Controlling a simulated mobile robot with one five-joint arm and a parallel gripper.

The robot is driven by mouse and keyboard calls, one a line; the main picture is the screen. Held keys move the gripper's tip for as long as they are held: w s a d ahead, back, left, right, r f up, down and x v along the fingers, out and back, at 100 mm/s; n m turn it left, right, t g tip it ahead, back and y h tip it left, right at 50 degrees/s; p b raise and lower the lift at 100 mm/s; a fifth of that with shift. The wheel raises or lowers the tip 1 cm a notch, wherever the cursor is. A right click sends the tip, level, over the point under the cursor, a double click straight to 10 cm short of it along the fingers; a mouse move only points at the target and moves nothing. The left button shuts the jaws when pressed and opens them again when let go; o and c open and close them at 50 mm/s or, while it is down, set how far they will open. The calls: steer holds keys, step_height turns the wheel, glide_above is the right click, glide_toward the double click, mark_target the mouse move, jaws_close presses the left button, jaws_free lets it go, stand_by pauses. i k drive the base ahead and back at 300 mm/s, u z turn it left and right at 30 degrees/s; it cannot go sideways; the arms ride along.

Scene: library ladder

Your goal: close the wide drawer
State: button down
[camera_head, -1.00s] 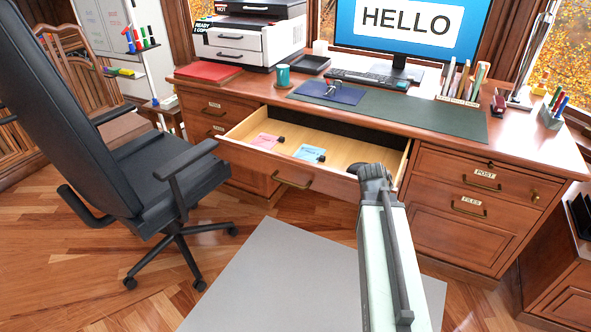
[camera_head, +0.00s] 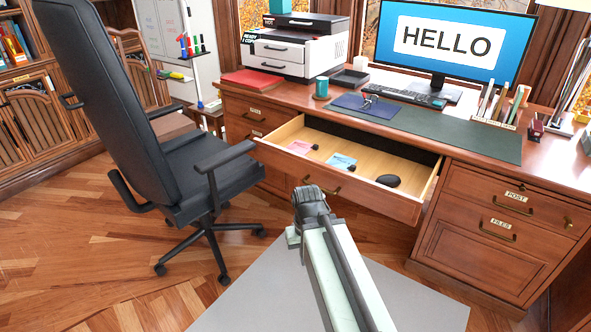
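The wide drawer (camera_head: 372,199) of the wooden desk is pulled out under the desktop, its inside open to view. It holds a pink item (camera_head: 301,147), a light blue item (camera_head: 341,162) and a dark rounded object (camera_head: 388,181). The drawer's dark handle (camera_head: 333,190) shows on the front panel, partly hidden behind my gripper. My gripper (camera_head: 309,192) is at the end of my arm, just in front of the drawer front in the picture. I cannot tell whether it touches the handle. Its fingers are too small and turned away to show whether they are open or shut.
A black office chair (camera_head: 205,165) stands close on the left. The right pedestal has POST (camera_head: 515,197) and FILES (camera_head: 500,224) drawers, both shut. The desktop holds a printer (camera_head: 297,50), monitor (camera_head: 450,45) and green mat (camera_head: 440,130). A grey mat (camera_head: 255,300) covers floor in front.

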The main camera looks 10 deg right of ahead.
mark_target(404, 203)
steer(key=u, duration=3.55)
steer(key=k, duration=0.8)
steer(key=z, duration=1.6)
steer(key=i, duration=1)
steer(key=z, duration=0.05)
